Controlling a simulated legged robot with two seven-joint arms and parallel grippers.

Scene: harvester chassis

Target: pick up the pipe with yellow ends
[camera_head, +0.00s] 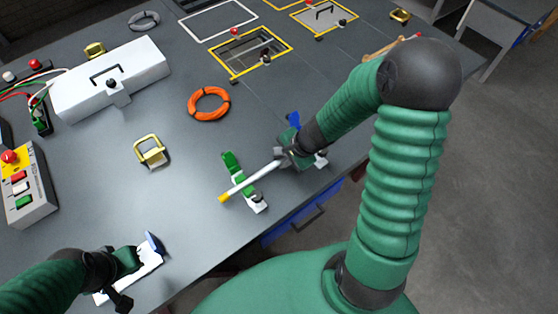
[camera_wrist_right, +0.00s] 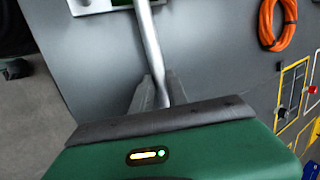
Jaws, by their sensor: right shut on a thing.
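The pipe (camera_head: 250,182) is a thin pale rod with a yellow end at its lower left; its other end is hidden by my right gripper. My right gripper (camera_head: 287,158) is shut on the pipe near its upper right part. In the right wrist view the pipe (camera_wrist_right: 150,45) runs down between the two fingers (camera_wrist_right: 160,95). The pipe passes over a green and white holder (camera_head: 231,162); I cannot tell if they touch. My left gripper (camera_head: 135,262) is low at the left, over a white and blue piece (camera_head: 150,270); its jaws are unclear.
An orange cable coil (camera_head: 193,104) and a yellow-framed bracket (camera_head: 151,150) lie on the grey table. A white box (camera_head: 135,72) and a button box (camera_head: 30,190) stand at the left. Yellow-edged openings (camera_head: 282,45) are at the back. The table's front edge runs below the pipe.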

